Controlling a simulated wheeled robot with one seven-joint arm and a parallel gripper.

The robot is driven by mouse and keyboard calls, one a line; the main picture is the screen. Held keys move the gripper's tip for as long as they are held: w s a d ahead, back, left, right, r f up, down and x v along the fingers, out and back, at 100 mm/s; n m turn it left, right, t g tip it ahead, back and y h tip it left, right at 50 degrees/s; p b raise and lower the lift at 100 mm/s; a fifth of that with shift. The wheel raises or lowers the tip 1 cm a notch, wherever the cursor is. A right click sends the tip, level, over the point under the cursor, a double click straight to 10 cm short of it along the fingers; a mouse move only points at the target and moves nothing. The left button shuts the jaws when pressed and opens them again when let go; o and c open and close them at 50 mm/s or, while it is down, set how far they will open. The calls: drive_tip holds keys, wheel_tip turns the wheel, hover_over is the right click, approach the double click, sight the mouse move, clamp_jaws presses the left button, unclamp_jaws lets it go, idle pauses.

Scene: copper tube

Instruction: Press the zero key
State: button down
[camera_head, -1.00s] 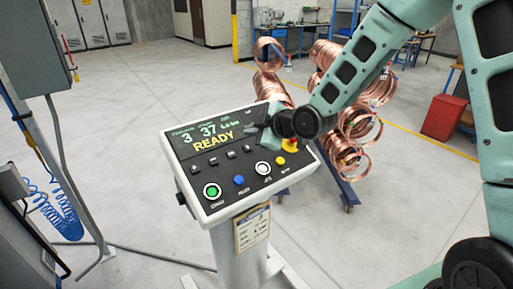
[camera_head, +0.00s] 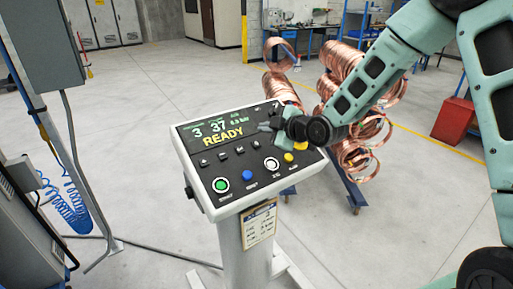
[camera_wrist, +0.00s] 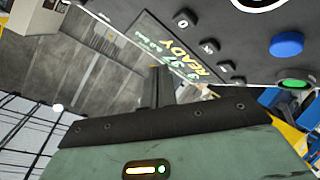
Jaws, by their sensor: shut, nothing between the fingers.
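The control panel (camera_head: 220,192) shows a lit READY display (camera_head: 222,136) with a row of small black keys below it. The zero key (camera_wrist: 183,21) shows its marking in the wrist view; it is the rightmost key of that row (camera_head: 255,145) in the head view. My gripper (camera_head: 264,127) is shut and empty, above the panel's upper right, close to that key. In the wrist view the closed fingers (camera_wrist: 161,82) show in front of the display. The gap between fingertips and panel is hard to judge.
Below the keys are a green button (camera_head: 221,185), a blue button (camera_head: 249,175), a white button (camera_head: 271,164) and a yellow button (camera_head: 289,157). Copper coils (camera_head: 340,95) hang on a rack behind the panel. A grey cabinet (camera_head: 40,60) stands at left.

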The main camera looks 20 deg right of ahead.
sight(256, 144)
drive_tip(key=shift+w+a+f+b, duration=0.1)
drive_tip(key=shift+w+f+b, duration=0.2)
drive_tip(key=shift+f+b, duration=0.35)
drive_tip(key=shift+w+a+f+b, duration=0.1)
drive_tip(key=shift+w+f+b, duration=0.25)
drive_tip(key=shift+f, duration=0.5)
drive_tip(key=shift+w+a+f+b, duration=0.1)
drive_tip(key=shift+w+f+b, duration=0.15)
drive_tip(key=shift+f+b, duration=0.45)
drive_tip(key=shift+f, duration=0.2)
drive_tip(key=shift+w+f+b, duration=0.2)
drive_tip(key=shift+b, duration=0.35)
drive_tip(key=shift+w+a+f+b, duration=0.1)
drive_tip(key=shift+w+f+b, duration=0.05)
drive_tip(key=shift+f+b, duration=0.3)
idle(0.8)
drive_tip(key=shift+r, duration=0.15)
idle(0.3)
drive_tip(key=shift+s+r, duration=0.35)
drive_tip(key=shift+r, duration=0.35)
